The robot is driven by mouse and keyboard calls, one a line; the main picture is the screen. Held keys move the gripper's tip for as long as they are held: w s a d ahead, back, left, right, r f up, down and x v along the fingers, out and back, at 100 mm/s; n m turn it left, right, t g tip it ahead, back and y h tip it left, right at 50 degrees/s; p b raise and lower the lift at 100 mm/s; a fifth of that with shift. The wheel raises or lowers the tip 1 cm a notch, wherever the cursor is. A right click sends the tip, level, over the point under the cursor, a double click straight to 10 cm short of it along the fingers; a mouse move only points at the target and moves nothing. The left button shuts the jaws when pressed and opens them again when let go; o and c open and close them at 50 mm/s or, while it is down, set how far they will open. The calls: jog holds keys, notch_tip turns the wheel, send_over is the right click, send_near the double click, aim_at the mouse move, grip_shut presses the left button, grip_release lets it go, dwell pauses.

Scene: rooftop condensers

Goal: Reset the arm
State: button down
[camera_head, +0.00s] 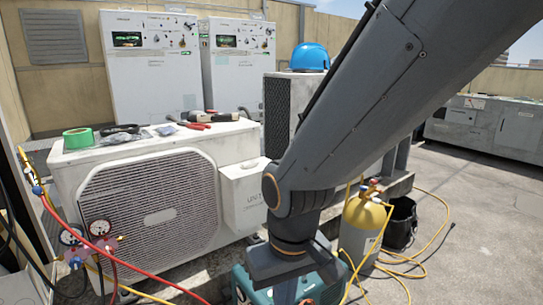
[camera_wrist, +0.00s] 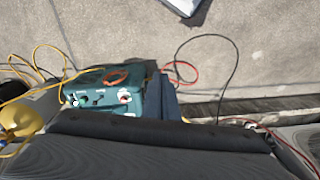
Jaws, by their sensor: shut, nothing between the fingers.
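My arm (camera_head: 370,110) comes down from the upper right of the head view and bends at a joint with an orange ring. Its lower end (camera_head: 283,262) hangs in front of a teal machine (camera_head: 240,287) at the bottom edge, partly hiding it. The wrist view shows the teal machine (camera_wrist: 105,92) on the ground, with an orange ring on top. A large dark ribbed surface fills the bottom of that view; I cannot tell what it is.
A white condenser (camera_head: 150,195) with tools and green tape on top stands left. Two white cabinets (camera_head: 155,65) stand behind. A yellow-topped cylinder (camera_head: 362,225), a black bucket (camera_head: 401,222) and loose yellow hoses are right of my arm. Gauges (camera_head: 99,230) with hoses are front left. Open floor lies right.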

jog(key=s+r+n, duration=0.1)
jog(key=s, duration=0.4)
jog(key=d+r+m+p, duration=0.5)
jog(key=d+r+p, duration=1.2)
jog(key=r+p, duration=0.4)
jog(key=p, duration=0.4)
jog(key=shift+s+d+r+m+g+h, duration=0.2)
jog(key=shift+r+m+g+h, duration=0.1)
jog(key=shift+m+g, duration=0.1)
jog(key=shift+a+f, duration=0.1)
jog(key=shift+a, duration=0.1)
